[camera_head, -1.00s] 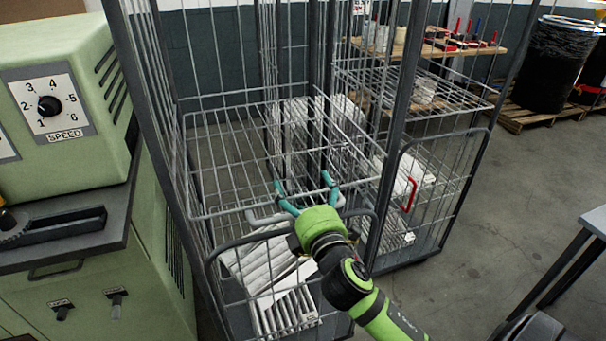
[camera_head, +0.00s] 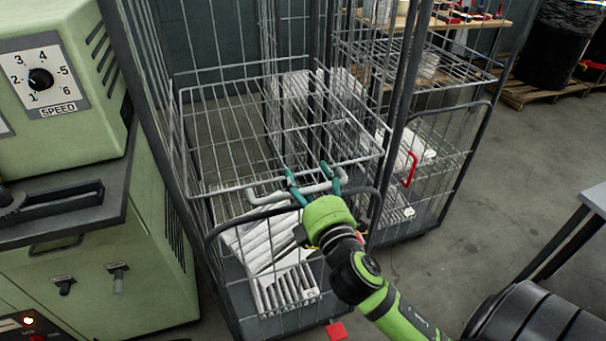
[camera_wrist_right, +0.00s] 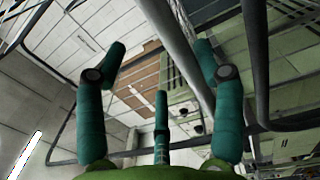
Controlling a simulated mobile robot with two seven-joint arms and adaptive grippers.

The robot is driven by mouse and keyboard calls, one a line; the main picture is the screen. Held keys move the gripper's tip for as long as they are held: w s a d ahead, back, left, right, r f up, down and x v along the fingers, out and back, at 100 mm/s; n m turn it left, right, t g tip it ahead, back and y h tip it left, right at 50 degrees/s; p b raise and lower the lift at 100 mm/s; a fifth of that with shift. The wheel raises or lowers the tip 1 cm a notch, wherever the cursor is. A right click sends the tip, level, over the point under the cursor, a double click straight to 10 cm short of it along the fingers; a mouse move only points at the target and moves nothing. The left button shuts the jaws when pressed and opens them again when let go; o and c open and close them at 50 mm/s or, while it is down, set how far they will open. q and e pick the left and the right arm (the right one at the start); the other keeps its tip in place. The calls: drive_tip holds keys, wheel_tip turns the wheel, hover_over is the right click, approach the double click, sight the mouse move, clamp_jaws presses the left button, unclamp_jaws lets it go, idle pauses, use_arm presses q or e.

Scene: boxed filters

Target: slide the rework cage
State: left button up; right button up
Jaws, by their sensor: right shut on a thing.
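The near wire roll cage (camera_head: 165,185) stands in the middle of the head view, with white boxed filters (camera_head: 262,240) low inside it. A light grey handle bar (camera_head: 266,198) runs across its front. My right gripper (camera_head: 315,180) has its teal fingers shut on this handle bar. In the right wrist view, my gripper's teal fingers (camera_wrist_right: 158,75) stand on either side of a grey bar (camera_wrist_right: 183,48). A red tag-like piece (camera_head: 336,331) shows at the cage's lower front. My left gripper is not in view.
A green machine with a speed dial (camera_head: 40,78) stands close on the left. A second cage with a red handle (camera_head: 411,168) stands close on the right. A grey table (camera_head: 596,195) is at the right edge. Open floor (camera_head: 475,210) lies between the second cage and the table.

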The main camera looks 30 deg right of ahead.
drive_tip(key=v, duration=0.2)
drive_tip(key=r+v, duration=0.1)
drive_tip(key=v, duration=0.2)
drive_tip(key=shift+s+a+b, duration=0.15)
drive_tip(key=shift+s+b, duration=0.05)
drive_tip(key=shift+b, duration=0.2)
idle(0.5)
